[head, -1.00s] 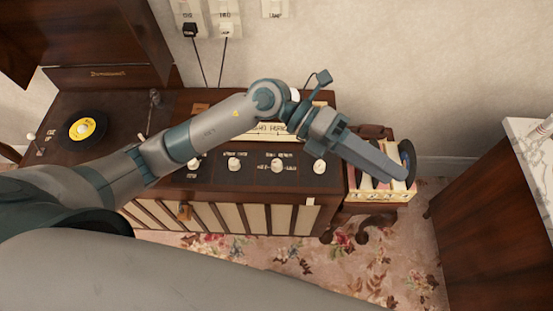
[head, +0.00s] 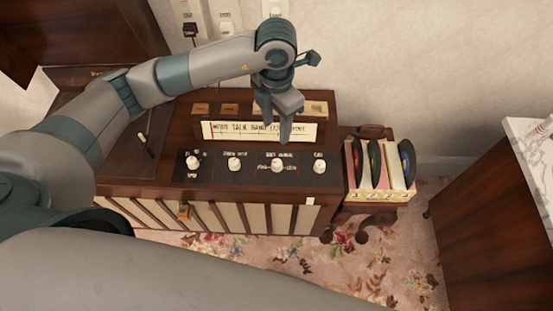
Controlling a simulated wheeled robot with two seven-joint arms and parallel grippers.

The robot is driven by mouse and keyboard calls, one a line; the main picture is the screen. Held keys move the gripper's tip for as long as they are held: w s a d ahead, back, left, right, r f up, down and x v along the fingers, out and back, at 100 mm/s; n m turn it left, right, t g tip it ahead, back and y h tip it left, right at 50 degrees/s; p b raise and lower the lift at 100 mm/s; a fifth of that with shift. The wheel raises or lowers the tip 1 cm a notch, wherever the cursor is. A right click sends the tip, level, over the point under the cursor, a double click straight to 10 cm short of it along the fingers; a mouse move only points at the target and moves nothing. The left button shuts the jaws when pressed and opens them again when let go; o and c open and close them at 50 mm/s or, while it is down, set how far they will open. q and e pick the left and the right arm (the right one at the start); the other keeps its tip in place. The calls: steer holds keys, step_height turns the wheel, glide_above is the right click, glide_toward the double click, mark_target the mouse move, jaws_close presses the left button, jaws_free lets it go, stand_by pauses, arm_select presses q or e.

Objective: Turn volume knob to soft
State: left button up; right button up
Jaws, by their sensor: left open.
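Several white knobs sit in a row on the dark panel of the wooden radio cabinet. They are the far-left knob (head: 192,162), a second knob (head: 234,164), a third knob (head: 277,165) and the far-right knob (head: 320,166). The lettering around them is too small to tell surely which is the volume knob. The far-left knob has small marks above and below it. My left gripper (head: 276,122) is open and empty, pointing down over the lit dial strip (head: 225,130), behind the third knob, and hides part of the strip. My right gripper is not in view.
A small stand with upright records (head: 378,160) is right of the cabinet. A dark wooden piece with a marble top (head: 528,150) stands at the right edge. Wall sockets with plugs (head: 190,30) are behind. My left arm covers the turntable side.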

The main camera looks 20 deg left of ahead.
arm_select(q)
steer(key=shift+f, duration=0.1)
steer(key=p, duration=0.1)
glide_toward(277, 163)
step_height(277, 163, down, 7)
steer(key=p, duration=0.2)
steer(key=shift+a+f+p, duration=0.1)
steer(key=shift+p, duration=0.3)
steer(key=shift+f, duration=0.8)
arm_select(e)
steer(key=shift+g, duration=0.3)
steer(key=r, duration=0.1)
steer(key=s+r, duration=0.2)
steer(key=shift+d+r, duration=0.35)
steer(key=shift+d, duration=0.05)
arm_select(q)
steer(key=c, duration=1)
